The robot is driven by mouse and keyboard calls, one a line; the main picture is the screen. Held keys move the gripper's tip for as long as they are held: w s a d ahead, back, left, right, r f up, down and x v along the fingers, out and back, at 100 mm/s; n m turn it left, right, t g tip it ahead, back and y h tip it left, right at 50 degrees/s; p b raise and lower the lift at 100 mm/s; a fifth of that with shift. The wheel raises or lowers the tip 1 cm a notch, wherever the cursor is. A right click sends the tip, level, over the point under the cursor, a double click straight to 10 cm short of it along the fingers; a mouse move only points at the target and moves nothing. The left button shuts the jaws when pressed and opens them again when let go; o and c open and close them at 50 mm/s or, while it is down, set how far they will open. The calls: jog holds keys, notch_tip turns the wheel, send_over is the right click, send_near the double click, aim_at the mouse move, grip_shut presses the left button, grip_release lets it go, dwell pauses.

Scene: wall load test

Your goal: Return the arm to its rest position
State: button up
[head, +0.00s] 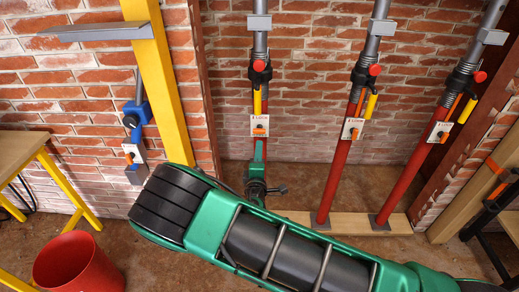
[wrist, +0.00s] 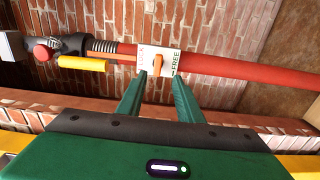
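My green arm (head: 290,240) reaches across the lower head view. My gripper (head: 259,142) appears just below the white lock plate (head: 259,120) of the left prop, seen nearly edge-on. The small orange lever (wrist: 157,66) shows between the tips. I cannot tell whether the fingers touch it. The red prop tube (wrist: 235,63) runs across this view, with a yellow handle (wrist: 82,64) and red knob (wrist: 41,53) at left.
Two more props, middle (head: 336,180) and right (head: 409,165), stand tilted on a wooden sill board (head: 400,223). A yellow post (head: 165,90) with a blue device (head: 136,120) stands left. A red bin (head: 70,266) and workbench (head: 22,150) are further left.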

dwell(0.4)
jog(key=d+r+m+g+h, duration=0.2)
jog(key=d+m+g+h, duration=0.15)
jog(key=d, duration=0.65)
jog(key=w+d+r+m+g+h, duration=0.1)
jog(key=d+r+m+g+h, duration=0.15)
jog(key=d+m, duration=0.45)
jog(key=d+r+m+g+h, duration=0.2)
jog(key=d+h, duration=0.2)
jog(key=d, duration=0.8)
jog(key=s+d+r+m+g, duration=0.2)
jog(key=s+d+m+g, duration=0.3)
jog(key=d, duration=0.5)
jog(key=s+d+r+m+g+y, duration=0.2)
jog(key=s+d, duration=0.3)
jog(key=s, duration=0.3)
jog(key=s+d+r+m+g+y, duration=0.15)
jog(key=s+d, duration=0.25)
jog(key=s, duration=0.4)
jog(key=s+a+r+m+y, duration=0.1)
jog(key=s+r+y, duration=0.2)
jog(key=s, duration=0.7)
jog(key=s+a+r+m+g+y, duration=0.1)
jog(key=s+a+r+m+y, duration=0.1)
jog(key=s, duration=0.8)
jog(key=shift+s+r+y, duration=0.4)
jog(key=shift+r+y, duration=0.45)
jog(key=shift+r, duration=0.05)
